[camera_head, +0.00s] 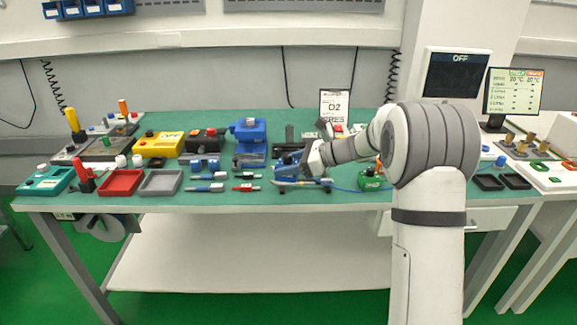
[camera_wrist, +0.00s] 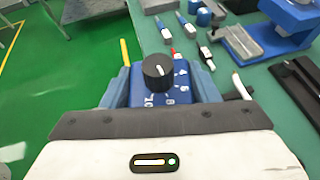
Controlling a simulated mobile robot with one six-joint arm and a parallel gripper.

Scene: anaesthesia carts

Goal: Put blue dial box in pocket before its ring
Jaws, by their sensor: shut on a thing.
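The blue dial box (camera_wrist: 178,92) has a black dial (camera_wrist: 157,71) on top and white numbers on its face. In the wrist view it sits between the two blue-grey fingers of my gripper (camera_wrist: 161,84), which is shut on it. In the head view, my gripper (camera_head: 304,164) is over the front middle of the green bench, with blue parts (camera_head: 287,169) at its tip. I cannot tell from these views whether the box touches the bench. I cannot clearly pick out the pocket or its ring.
Pens and markers (camera_head: 205,187) lie left of my gripper, with a blue vise-like stand (camera_head: 249,137) behind them. A red tray (camera_head: 120,182) and a grey tray (camera_head: 160,182) are further left. A green box (camera_head: 371,181) with a blue cable is to the right.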

